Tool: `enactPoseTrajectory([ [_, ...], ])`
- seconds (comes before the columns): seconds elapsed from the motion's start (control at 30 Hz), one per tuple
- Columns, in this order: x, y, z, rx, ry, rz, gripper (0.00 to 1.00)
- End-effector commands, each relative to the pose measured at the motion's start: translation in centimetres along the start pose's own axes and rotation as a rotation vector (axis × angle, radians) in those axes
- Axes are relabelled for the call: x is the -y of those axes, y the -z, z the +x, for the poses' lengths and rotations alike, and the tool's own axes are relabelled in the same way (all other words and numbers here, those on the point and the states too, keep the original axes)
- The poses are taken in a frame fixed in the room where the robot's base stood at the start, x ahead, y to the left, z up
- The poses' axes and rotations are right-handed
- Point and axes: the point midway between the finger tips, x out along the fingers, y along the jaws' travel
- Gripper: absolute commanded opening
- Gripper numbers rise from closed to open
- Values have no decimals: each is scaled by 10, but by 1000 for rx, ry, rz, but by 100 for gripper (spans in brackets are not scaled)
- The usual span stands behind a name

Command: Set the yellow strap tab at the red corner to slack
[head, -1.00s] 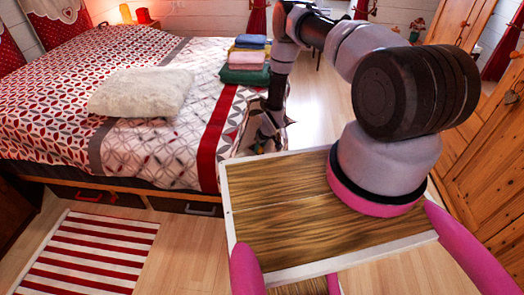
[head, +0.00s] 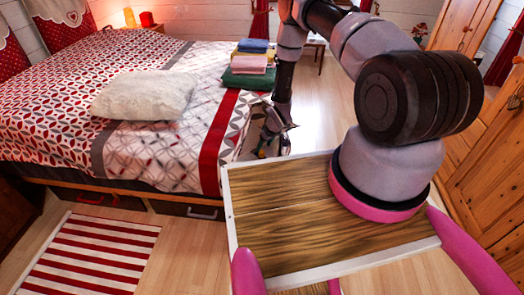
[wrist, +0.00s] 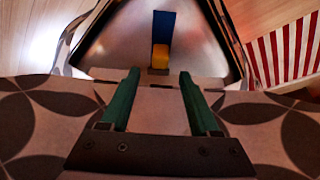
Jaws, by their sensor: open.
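The yellow tab (wrist: 160,56) shows in the wrist view at the near end of a blue strip (wrist: 162,28), on a pale, shiny panel (wrist: 120,45). My gripper (wrist: 160,78) is open, its two green fingers pointing toward the panel. The tab lies just beyond the fingertips, lined up with the gap between them and apart from both. In the head view my gripper (head: 272,143) is low beside the bed's near right corner. The tab cannot be made out there, and no red marking shows beside it in the wrist view.
The bed (head: 165,145) carries a white pillow (head: 145,95) and folded towels (head: 250,62). My wood-topped base stands close to the bed corner. A striped rug (head: 95,250) lies on the floor at left; a wooden cabinet (head: 485,165) stands at right.

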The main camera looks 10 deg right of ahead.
Motion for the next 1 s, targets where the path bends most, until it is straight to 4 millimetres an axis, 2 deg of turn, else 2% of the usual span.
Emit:
enactPoseTrajectory([
  [0.1, 0, 0, -23, -1, 0, 0, 62],
  [0.23, -1, 0, -38, -1, 0, 0, 62],
  [0.6, 0, 0, -46, 0, 0, 0, 62],
  [0.67, 0, 0, -45, 0, 0, 3, 43],
  [0.7, 0, -1, -45, 0, 0, 18, 28],
  [0.77, 0, -3, -46, 0, 1, 72, 5],
  [0.8, -1, -5, -46, 0, 2, 137, 0],
  [0.87, -1, -10, -46, -2, 3, 279, 0],
  [1.0, -2, -24, -49, -2, 8, 781, 0],
])
